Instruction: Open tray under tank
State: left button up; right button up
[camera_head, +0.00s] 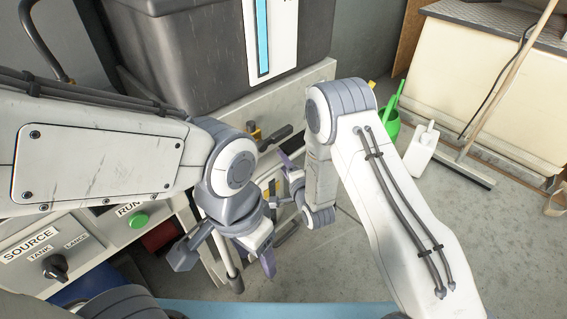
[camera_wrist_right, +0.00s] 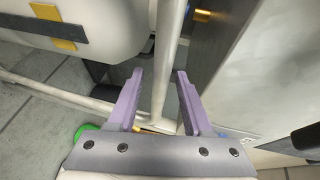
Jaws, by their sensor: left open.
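The dark grey tank (camera_head: 185,50) stands at the top of the head view, with a blue level strip on a white plate. A pale stand (camera_head: 312,84) is below it. My arms cover much of its front, and I cannot make out the tray under the tank. My left gripper (camera_head: 260,248) is low in front of the stand, open; its purple finger shows. My right gripper (camera_head: 288,172) is above it, near the stand's front. In the right wrist view its purple fingers (camera_wrist_right: 160,85) are apart, with a pale upright bar (camera_wrist_right: 167,55) showing between them. I cannot tell its distance.
A control panel with a SOURCE knob (camera_head: 56,267) and a green RUN button (camera_head: 139,220) is at lower left.

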grip_shut()
dwell(1.2)
